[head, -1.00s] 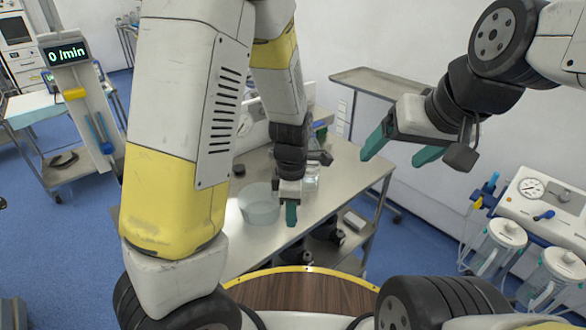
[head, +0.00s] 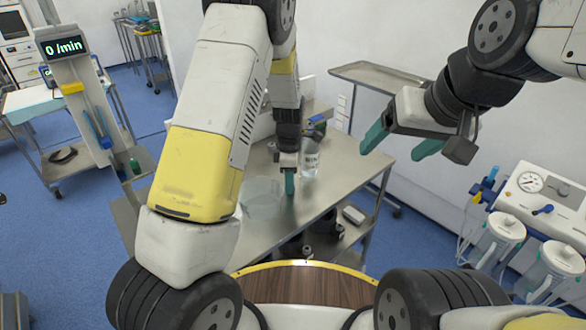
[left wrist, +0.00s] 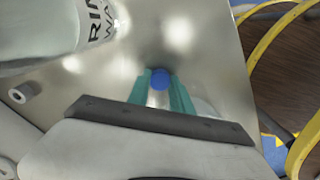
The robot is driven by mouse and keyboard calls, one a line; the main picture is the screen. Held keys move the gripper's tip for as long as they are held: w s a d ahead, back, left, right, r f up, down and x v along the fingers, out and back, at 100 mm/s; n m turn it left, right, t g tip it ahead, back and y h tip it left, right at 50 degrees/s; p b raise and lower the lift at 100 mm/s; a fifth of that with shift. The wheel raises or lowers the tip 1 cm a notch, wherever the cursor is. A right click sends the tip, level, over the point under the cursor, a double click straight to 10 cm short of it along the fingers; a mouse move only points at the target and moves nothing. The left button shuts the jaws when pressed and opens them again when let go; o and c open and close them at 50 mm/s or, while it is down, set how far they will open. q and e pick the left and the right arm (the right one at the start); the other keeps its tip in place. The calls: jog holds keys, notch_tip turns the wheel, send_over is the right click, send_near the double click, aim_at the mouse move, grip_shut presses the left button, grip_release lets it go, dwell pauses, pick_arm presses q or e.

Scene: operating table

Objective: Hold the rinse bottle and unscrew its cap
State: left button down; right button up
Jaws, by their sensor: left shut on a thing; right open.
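The rinse bottle (head: 311,160) is a pale, see-through bottle with dark lettering, upright on the steel table. It also fills the upper left of the left wrist view (left wrist: 45,35), where its top is out of frame. My left gripper (head: 290,183) points down just left of the bottle. In the left wrist view its teal fingers (left wrist: 161,88) are shut on a small, round blue thing (left wrist: 160,78); I cannot tell if it is the bottle's cap. My right gripper (head: 400,145) is open and empty, in the air to the right of the table.
A clear bowl (head: 262,203) stands on the steel table (head: 325,195), left of my left gripper. A small grey ring-like thing (left wrist: 22,92) lies near the bottle. A raised tray stand (head: 375,76) is behind my right gripper. Suction jars (head: 497,240) are at the right.

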pick_arm(q)
jog(key=shift+f, duration=0.3)
jog(key=c, duration=1.1)
grip_release()
jog(key=shift+c, duration=0.2)
notch_tip(320, 180, up, 12)
jog(key=s+a+r+m+t+h, duration=0.1)
jog(key=s+a+r+m, duration=0.3)
jog(key=r, duration=0.3)
jog(key=s+a+r+m+t+h, duration=0.1)
jog(key=s+r+m+t+h, duration=0.1)
jog(key=s+r+m, duration=0.4)
jog(key=s+a+r+m+t, duration=0.1)
jog(key=s+r+m, duration=0.1)
jog(key=s+m, duration=0.2)
jog(key=s+a+r+m+t, duration=0.2)
jog(key=s+r+m, duration=0.1)
jog(key=s, duration=0.7)
jog(key=shift+a+m+y, duration=0.2)
jog(key=shift+m+y, duration=0.2)
jog(key=shift+m, duration=0.5)
